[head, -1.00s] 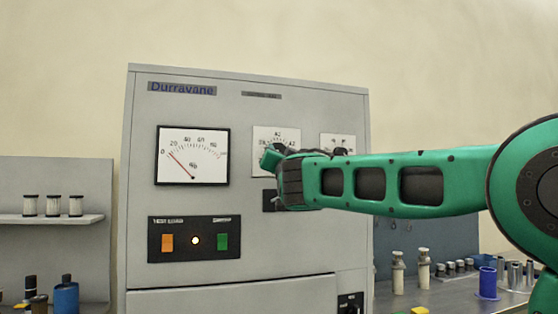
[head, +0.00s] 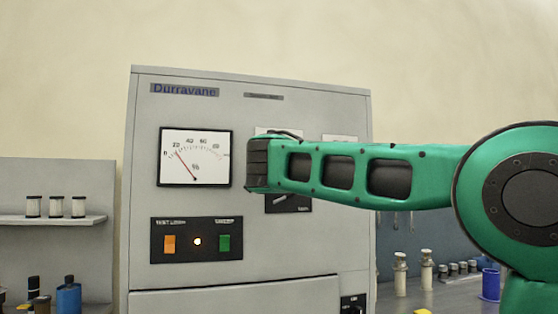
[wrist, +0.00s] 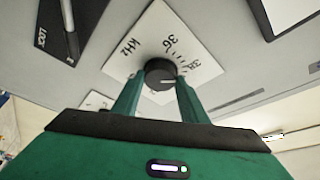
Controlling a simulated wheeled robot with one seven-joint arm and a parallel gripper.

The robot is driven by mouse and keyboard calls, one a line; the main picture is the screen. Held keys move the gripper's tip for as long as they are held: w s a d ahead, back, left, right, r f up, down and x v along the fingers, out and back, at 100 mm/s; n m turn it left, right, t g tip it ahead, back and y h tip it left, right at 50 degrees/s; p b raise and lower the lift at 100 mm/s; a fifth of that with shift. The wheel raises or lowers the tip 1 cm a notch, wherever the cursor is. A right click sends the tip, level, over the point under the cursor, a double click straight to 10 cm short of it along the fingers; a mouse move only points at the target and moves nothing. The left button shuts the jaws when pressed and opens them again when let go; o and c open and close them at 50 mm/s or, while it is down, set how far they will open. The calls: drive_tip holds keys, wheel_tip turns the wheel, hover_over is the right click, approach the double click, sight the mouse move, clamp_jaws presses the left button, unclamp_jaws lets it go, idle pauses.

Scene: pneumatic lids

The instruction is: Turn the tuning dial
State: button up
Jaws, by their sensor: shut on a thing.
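The tuning dial (wrist: 160,73) is a round dark knob on a white scale plate (wrist: 187,45) marked kHz, 36 and 38, in the wrist view. My gripper (wrist: 159,84) is shut on the dial, with one green finger on each side of it. In the head view my arm hides the dial and my fingers; only the top edge of the scale plate (head: 265,131) shows. The needle gauge (head: 195,158) is left of my arm, and its red needle points near 20.
Below the dial is a black panel with a lever (head: 288,205), marked LOCK in the wrist view (wrist: 68,30). An orange switch (head: 169,244), a lit lamp (head: 197,241) and a green switch (head: 224,243) sit lower left. Another white plate (wrist: 97,101) is beside the dial.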

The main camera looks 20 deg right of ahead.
drive_tip(key=shift+d+f, duration=0.1)
drive_tip(key=shift+f, duration=0.05)
drive_tip(key=o, duration=1)
drive_tip(key=shift+o, duration=0.2)
drive_tip(key=v, duration=1)
drive_tip(key=shift+s, duration=0.3)
drive_tip(key=shift+f, duration=0.1)
